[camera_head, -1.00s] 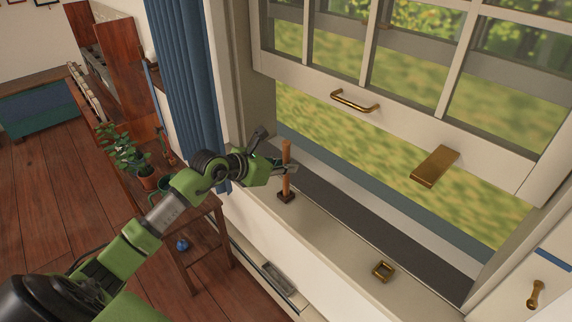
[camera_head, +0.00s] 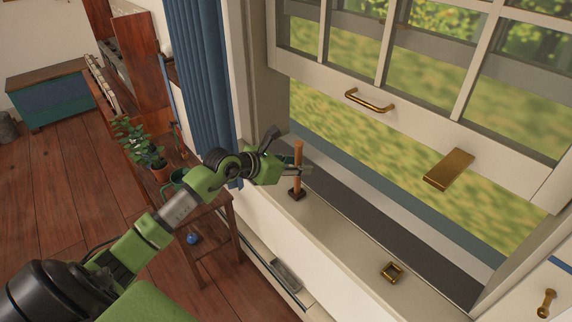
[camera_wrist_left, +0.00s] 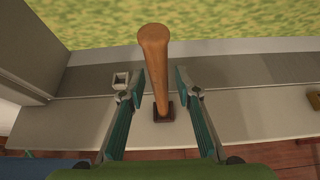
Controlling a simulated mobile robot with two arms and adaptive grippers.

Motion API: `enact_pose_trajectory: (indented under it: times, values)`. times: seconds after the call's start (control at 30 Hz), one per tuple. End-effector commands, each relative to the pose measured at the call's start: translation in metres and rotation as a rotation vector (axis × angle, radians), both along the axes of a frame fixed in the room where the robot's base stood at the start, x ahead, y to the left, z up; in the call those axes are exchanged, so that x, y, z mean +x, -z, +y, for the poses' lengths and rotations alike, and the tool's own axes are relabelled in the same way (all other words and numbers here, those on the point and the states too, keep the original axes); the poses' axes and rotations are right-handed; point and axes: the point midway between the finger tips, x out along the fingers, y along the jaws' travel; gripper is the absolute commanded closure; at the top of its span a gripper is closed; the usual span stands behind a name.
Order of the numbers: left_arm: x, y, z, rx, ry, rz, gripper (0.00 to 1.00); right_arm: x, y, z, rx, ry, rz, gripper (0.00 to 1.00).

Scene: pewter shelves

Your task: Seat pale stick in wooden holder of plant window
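The pale stick (camera_head: 298,160) stands upright on the window sill. Its lower end is in a small dark wooden holder (camera_head: 297,195). In the left wrist view the stick (camera_wrist_left: 155,60) rises between the fingers, with its round top toward the camera and its foot in the dark square holder (camera_wrist_left: 163,112). My left gripper (camera_head: 295,170) is beside the window at the stick. In the left wrist view it (camera_wrist_left: 160,92) is open, with one finger on each side of the stick and gaps showing. My right gripper is out of view.
The raised window sash (camera_head: 420,125) has a brass handle (camera_head: 369,101) and a brass block (camera_head: 449,170). A blue curtain (camera_head: 203,80) hangs left of the window. A potted plant (camera_head: 150,155) stands on a wooden table.

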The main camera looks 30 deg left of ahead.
Motion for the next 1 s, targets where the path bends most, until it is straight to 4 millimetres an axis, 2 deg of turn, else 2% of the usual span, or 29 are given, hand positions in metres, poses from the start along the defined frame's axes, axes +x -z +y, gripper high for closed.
enact_pose_trajectory:
  times: [0.5,0.7,1.0]
  values:
    - [-0.079,-0.042,0.025,0.003,0.001,0.002,0.70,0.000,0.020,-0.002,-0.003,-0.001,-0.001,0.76]
    - [-0.094,-0.052,0.031,0.002,0.000,0.001,0.70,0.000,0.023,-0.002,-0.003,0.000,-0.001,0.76]
    - [-0.099,-0.056,0.032,0.001,0.000,0.000,0.70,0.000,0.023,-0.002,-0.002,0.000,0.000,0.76]
